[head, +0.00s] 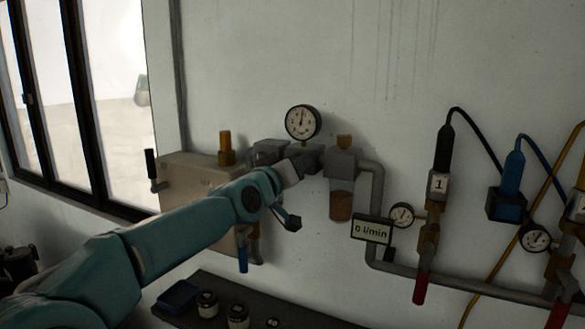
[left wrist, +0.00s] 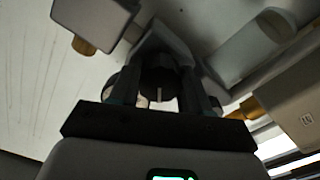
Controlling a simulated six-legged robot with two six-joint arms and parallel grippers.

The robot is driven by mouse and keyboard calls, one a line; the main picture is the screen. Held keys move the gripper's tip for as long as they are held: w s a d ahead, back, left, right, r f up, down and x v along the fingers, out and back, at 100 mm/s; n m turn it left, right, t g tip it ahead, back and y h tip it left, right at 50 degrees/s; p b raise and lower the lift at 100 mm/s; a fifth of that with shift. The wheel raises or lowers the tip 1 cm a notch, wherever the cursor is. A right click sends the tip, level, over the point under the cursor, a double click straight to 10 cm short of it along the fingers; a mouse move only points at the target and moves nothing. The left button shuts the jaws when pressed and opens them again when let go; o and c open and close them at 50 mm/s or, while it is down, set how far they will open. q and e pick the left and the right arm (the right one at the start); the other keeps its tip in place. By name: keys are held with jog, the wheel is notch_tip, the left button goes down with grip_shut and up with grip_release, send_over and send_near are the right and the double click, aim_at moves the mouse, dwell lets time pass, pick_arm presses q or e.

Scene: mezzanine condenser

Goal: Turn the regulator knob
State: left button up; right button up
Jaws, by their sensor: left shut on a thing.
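The regulator knob (left wrist: 158,82) is a dark round knob with a pale mark on its face, seen in the left wrist view between my fingers. My left gripper (left wrist: 158,98) is shut on it, one finger on each side. In the head view my left gripper (head: 307,160) reaches in from the left to the grey fittings just below a round white gauge (head: 303,122). The gripper hides the knob there. The gauge's red needle points roughly straight up. My right gripper is in neither view.
A grey filter housing with a brown bowl (head: 341,203) hangs close right of the gripper. A "0 l/min" display (head: 372,229) sits lower right. A beige box (head: 185,172) is behind my arm. A dark shelf (head: 225,290) with small round items lies below.

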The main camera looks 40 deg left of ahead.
pick_arm(q)
jog(key=shift+d+f, duration=0.1)
jog(key=shift+f, duration=0.2)
jog(key=o, duration=0.9)
jog(key=shift+c, duration=0.2)
jog(key=shift+o, duration=0.8)
jog(key=shift+w+r, duration=0.1)
jog(key=shift+r, duration=0.05)
jog(key=v, duration=1.6)
jog(key=shift+s, duration=0.25)
